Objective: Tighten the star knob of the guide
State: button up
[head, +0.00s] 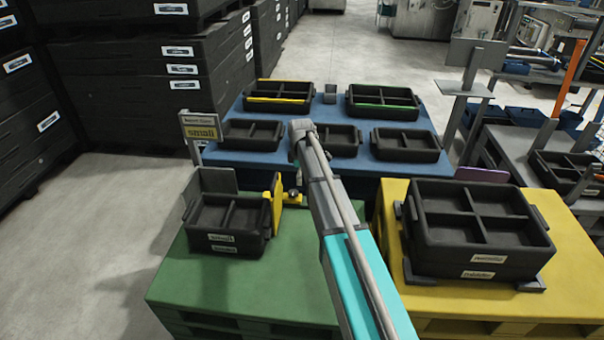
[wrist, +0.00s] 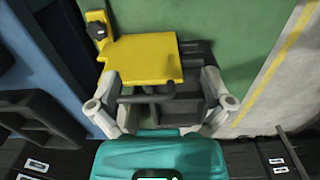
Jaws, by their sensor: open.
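The guide is a yellow plate (head: 276,203) at the right side of a small black crate (head: 228,222) on the green pallet. The star knob (head: 293,194) is small and dark, on the guide's right. In the wrist view the guide (wrist: 145,60) lies ahead, with the dark knob (wrist: 97,31) at its upper left corner. My gripper (wrist: 159,77) is open. Its two fingers stand wide apart, left and right of the guide in the picture, and the knob is beyond the left fingertip. I see nothing held.
A blue table (head: 225,153) with several black crates stands behind. A yellow pallet (head: 392,205) with a larger black crate (head: 480,240) is at right. A sign (head: 202,130) stands behind the small crate. The green pallet (head: 240,285) is bare in front.

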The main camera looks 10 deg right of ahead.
jog(key=shift+s+r+n+p, duration=0.25)
jog(key=shift+s+r+n, duration=0.1)
jog(key=shift+s, duration=0.3)
jog(key=shift+s+r+n+p, duration=0.25)
jog(key=shift+s+r, duration=0.1)
jog(key=shift+s, duration=0.3)
jog(key=s+m, duration=1.5)
jog(key=s, duration=1.2)
notch_tip(320, 180, up, 14)
jog(key=p, duration=1.3)
jog(key=shift+w+p, duration=0.4)
jog(key=shift+w, duration=0.05)
jog(key=shift+a+f, duration=0.1)
